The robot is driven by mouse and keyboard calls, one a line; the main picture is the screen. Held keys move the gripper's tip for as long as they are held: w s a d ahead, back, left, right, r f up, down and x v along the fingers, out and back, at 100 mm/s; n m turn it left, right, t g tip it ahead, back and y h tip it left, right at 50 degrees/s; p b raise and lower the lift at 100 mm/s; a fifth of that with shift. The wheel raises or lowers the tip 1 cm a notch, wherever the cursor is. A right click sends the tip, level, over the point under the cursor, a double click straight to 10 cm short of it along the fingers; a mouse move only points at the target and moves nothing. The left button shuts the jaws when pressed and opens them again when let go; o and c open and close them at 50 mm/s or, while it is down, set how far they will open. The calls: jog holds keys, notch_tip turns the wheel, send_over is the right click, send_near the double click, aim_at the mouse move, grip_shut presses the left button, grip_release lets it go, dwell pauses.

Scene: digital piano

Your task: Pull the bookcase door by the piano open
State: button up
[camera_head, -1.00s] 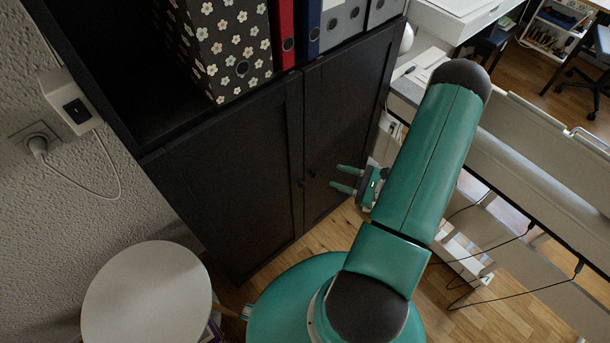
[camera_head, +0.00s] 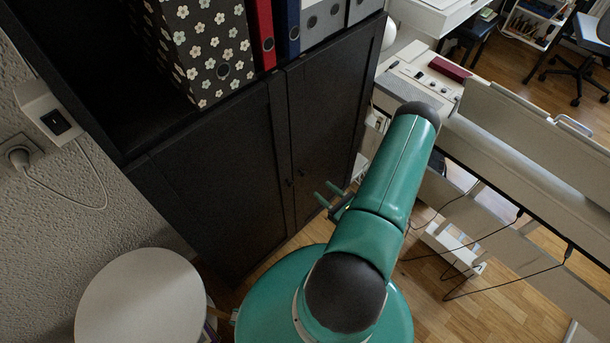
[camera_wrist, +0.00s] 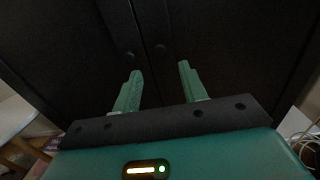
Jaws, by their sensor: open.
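The black bookcase has two shut lower doors side by side: a left door (camera_head: 222,175) and a right door (camera_head: 325,125), the right one nearer the piano. Each has a small dark round knob near the middle seam. In the wrist view the left knob (camera_wrist: 129,54) and the right knob (camera_wrist: 160,48) show on either side of the seam. My gripper (camera_head: 325,194) is open and empty in front of the right door, its two green fingers pointing at the doors. In the wrist view the fingers (camera_wrist: 158,85) are apart, with both knobs beyond them; no contact shows.
The white piano (camera_head: 535,125) stands at the right, close to my arm. A round white stool or table (camera_head: 140,300) is at the lower left. A wall socket with a plug (camera_head: 20,157) is at the left. Binders and a flowered box (camera_head: 208,50) stand on the shelf above the doors.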

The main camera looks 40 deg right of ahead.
aim_at(305, 175)
jog(key=w, duration=0.9)
jog(key=shift+w+a, duration=0.1)
jog(key=shift+w, duration=0.15)
grip_shut()
